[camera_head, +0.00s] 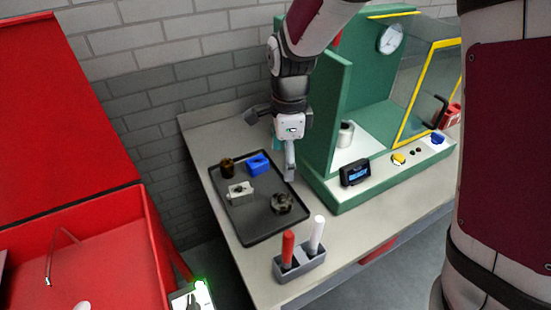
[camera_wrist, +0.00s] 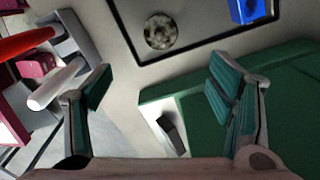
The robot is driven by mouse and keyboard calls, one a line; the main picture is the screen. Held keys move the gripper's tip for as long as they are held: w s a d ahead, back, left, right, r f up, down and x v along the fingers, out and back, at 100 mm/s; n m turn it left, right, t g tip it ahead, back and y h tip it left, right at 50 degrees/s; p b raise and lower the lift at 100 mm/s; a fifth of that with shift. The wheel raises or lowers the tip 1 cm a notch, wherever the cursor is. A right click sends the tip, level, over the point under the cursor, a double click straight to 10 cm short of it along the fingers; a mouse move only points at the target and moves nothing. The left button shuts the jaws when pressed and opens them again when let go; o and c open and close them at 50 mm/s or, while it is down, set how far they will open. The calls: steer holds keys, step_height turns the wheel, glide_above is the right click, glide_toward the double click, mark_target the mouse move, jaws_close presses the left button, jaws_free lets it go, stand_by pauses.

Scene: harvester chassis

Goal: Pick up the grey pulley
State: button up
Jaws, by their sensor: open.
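The grey pulley (camera_head: 282,203) is a dark, round, toothed-looking part lying in the front right part of a black tray (camera_head: 247,240). In the wrist view the pulley (camera_wrist: 160,31) lies near the top, beyond my fingertips and inside the tray's dark rim. My gripper (camera_head: 285,160) hangs above the tray's right edge, up and behind the pulley in the head view. In the wrist view my gripper (camera_wrist: 157,82) has its two teal-padded fingers wide apart, with nothing between them. The pulley is in full view and apart from the fingers.
The tray also holds a blue part (camera_head: 258,164), a brown cylinder (camera_head: 227,168) and a white block (camera_head: 240,192). A green machine frame (camera_head: 336,120) stands close right of my gripper. A grey holder (camera_head: 300,265) with red and white handles stands in front. A red box (camera_head: 100,245) is left.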

mark_target(283, 196)
steer(key=shift+m, duration=0.5)
steer(key=f, duration=1)
steer(key=shift+w+a+f+p, duration=0.2)
steer(key=shift+a+f+p, duration=0.05)
steer(key=shift+a+p, duration=0.1)
steer(key=f, duration=0.2)
steer(key=f+p, duration=0.1)
steer(key=f, duration=0.1)
steer(key=shift+d+f, duration=0.1)
steer(key=shift+d, duration=0.2)
steer(key=shift+f, duration=0.6)
steer(key=shift+c, duration=0.5)
steer(key=shift+r, duration=0.1)
steer(key=c, duration=1.5)
